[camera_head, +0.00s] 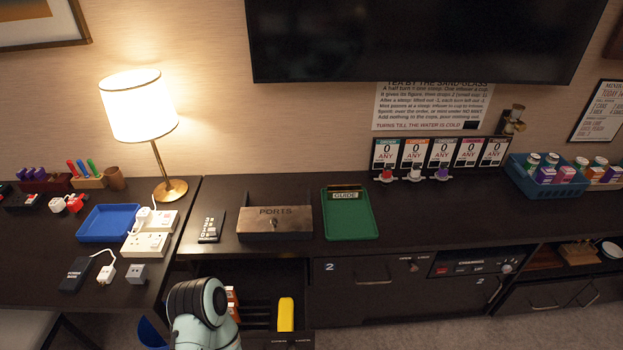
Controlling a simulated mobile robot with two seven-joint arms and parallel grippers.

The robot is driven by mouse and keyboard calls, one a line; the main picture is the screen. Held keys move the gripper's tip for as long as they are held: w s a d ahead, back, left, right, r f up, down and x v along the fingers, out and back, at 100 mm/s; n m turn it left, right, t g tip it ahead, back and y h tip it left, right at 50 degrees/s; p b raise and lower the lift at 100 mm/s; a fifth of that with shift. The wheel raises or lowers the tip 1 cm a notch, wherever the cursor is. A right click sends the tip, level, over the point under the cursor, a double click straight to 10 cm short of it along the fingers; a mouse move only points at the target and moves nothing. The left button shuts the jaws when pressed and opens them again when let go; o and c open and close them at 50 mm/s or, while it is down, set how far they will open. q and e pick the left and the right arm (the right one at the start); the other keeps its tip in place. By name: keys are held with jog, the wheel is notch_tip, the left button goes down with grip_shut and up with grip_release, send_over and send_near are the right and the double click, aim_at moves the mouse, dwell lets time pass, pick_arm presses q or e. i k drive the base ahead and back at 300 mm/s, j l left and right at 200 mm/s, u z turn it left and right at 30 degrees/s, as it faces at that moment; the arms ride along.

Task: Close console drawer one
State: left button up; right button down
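A console drawer (289,341) stands pulled out below the counter, left of the door marked 2. Its own number is not visible, and the lower part of its front is cut off by the picture's bottom edge. Inside it are a yellow object (286,314), dark dividers and a red and white item (232,302). A teal and black link of my arm covers the drawer's left side. Neither of my grippers shows, and I cannot see whether anything touches the drawer front.
The console top (400,225) carries a remote (211,227), a PORTS box (274,223) and a green GUIDE tray (349,214). The desk at left (30,240) holds a lit lamp (140,110), a blue tray (107,223) and sockets. Door 2 (372,280) is closed.

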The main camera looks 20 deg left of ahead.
aim_at(259, 286)
jog(key=u, duration=1.6)
